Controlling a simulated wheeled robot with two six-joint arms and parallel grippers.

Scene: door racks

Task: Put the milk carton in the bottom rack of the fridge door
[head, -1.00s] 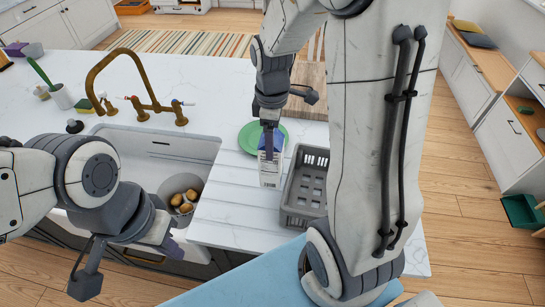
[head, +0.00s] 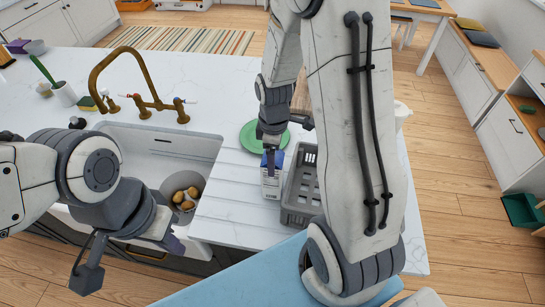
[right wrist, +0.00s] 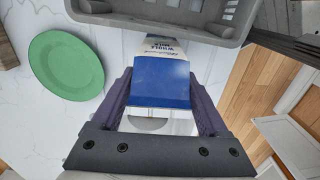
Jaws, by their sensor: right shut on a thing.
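The milk carton (head: 271,184), white with a blue top, is upright on or just above the white counter, beside the left side of the grey crate. I cannot tell whether its base touches the counter. My right gripper (head: 272,152) is shut on its top from above. In the right wrist view the carton (right wrist: 162,82) sits between the purple fingers (right wrist: 160,100). My left gripper (head: 128,258) is open and empty in front of the sink. The fridge door and its bottom rack are not in view.
The grey crate (head: 291,217) stands right of the carton, partly hidden by my right arm. A green plate (head: 252,140) lies behind the carton. Wooden floor (head: 455,225) is free at the right.

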